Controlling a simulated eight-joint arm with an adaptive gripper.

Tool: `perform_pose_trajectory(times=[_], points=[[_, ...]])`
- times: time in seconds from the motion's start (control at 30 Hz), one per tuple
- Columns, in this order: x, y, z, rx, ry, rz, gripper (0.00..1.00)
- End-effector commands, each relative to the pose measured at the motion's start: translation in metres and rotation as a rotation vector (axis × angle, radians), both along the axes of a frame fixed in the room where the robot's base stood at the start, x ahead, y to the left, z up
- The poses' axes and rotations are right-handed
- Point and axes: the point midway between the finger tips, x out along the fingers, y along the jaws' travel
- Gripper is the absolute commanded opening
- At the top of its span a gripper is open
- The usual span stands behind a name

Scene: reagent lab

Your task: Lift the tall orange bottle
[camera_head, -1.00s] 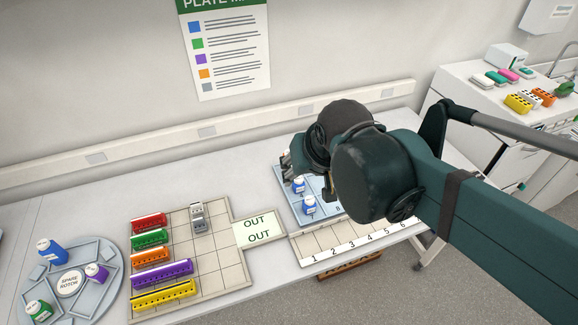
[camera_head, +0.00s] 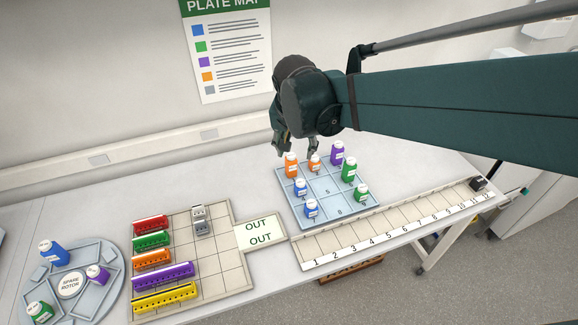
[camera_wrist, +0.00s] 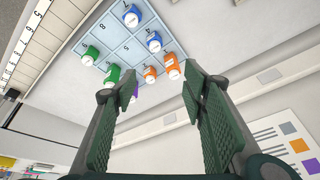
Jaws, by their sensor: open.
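Two orange bottles stand on the blue numbered tray (camera_head: 326,190). The left one (camera_head: 291,167) looks the taller and stands at the tray's back left corner; it also shows in the wrist view (camera_wrist: 173,69). The shorter orange bottle (camera_head: 315,164) is just right of it, and in the wrist view (camera_wrist: 150,75) it is on the left. My gripper (camera_head: 295,148) is open and empty, above and behind the orange bottles. In the wrist view its fingers (camera_wrist: 163,90) are spread wide, with the taller bottle ahead of the gap, not between them.
A purple bottle (camera_head: 337,154), two green bottles (camera_head: 349,170) and two blue bottles (camera_head: 311,209) share the tray. A numbered strip (camera_head: 390,236) runs along the front. Colored racks (camera_head: 162,275) and a spare rotor (camera_head: 71,284) lie left. The wall is close behind.

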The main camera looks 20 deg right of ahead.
Motion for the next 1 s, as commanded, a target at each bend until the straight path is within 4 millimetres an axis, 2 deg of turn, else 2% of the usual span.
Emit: perform_pose_trajectory(times=[0.57, 1.0], points=[[0.075, -0.011, -0.044, 0.006, 0.058, -0.31, 0.43], [0.127, -0.019, -0.093, -0.012, 0.078, -0.555, 0.43]])
